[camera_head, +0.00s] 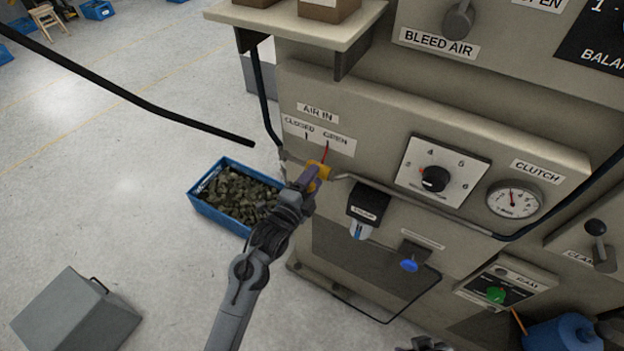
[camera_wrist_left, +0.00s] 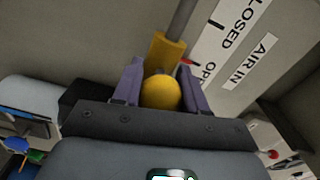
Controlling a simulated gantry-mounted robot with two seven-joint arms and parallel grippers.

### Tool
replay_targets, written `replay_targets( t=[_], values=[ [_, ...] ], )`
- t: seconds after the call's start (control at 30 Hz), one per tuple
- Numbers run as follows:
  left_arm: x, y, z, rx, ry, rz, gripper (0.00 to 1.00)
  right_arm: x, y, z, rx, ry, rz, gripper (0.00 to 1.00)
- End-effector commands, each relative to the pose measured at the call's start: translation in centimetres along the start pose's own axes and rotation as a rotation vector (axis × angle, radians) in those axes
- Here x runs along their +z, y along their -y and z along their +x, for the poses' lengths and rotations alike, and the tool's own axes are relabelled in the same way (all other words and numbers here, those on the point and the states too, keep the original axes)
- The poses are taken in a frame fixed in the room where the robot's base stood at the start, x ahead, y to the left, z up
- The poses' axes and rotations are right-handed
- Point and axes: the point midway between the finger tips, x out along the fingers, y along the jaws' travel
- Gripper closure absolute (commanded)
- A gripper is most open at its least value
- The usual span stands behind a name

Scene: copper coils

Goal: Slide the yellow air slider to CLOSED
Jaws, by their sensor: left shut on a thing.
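The yellow air slider (camera_head: 321,172) sits on a pipe under the AIR IN label (camera_head: 318,113), below the red OPEN mark on its right side. The CLOSED mark is to its left. My left gripper (camera_head: 311,179) is shut on the slider and covers part of it. In the left wrist view the slider's round yellow knob (camera_wrist_left: 161,93) lies between the two purple fingers, with its yellow body (camera_wrist_left: 165,55) on the pipe beyond. A small dark part at the bottom edge of the head view may be my right gripper; its fingers do not show.
A blue crate of dark pieces (camera_head: 224,167) stands on the floor left of the machine. A regulator with a clear bowl (camera_head: 366,207) hangs right of the slider. A black hose (camera_head: 262,88) runs down near the pipe's left end. A grey box (camera_head: 77,312) stands lower left.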

Motion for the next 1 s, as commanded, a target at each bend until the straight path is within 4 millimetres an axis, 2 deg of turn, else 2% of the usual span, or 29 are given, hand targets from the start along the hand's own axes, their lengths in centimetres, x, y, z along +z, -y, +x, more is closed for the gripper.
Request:
replay_targets(
  t=[0.17,0.43,0.57,0.8,0.83,0.97,1.0],
  values=[
    [0.9,0.1,0.0,0.000,0.002,0.000,1.00,0.0,0.0,0.1,-0.001,0.000,0.001,0.57],
    [6.0,0.9,0.0,0.001,0.005,-0.002,1.00,0.3,0.2,0.9,-0.005,0.000,0.006,0.57],
    [6.7,1.2,0.0,0.001,0.004,-0.006,1.00,0.2,0.3,0.9,-0.008,-0.001,0.010,0.57],
    [6.9,1.2,0.0,0.002,0.008,-0.009,1.00,0.2,0.3,0.9,-0.008,-0.001,0.010,0.57],
    [6.9,1.2,0.0,0.002,0.009,-0.009,0.57,0.2,0.3,0.9,-0.008,-0.001,0.010,0.57],
    [6.8,1.2,0.0,0.002,0.007,-0.007,0.37,0.3,0.3,0.9,-0.007,-0.001,0.009,0.57],
    [6.7,1.2,0.0,0.001,0.006,-0.006,0.35,0.3,0.2,0.9,-0.007,-0.001,0.009,0.57]
  ],
)
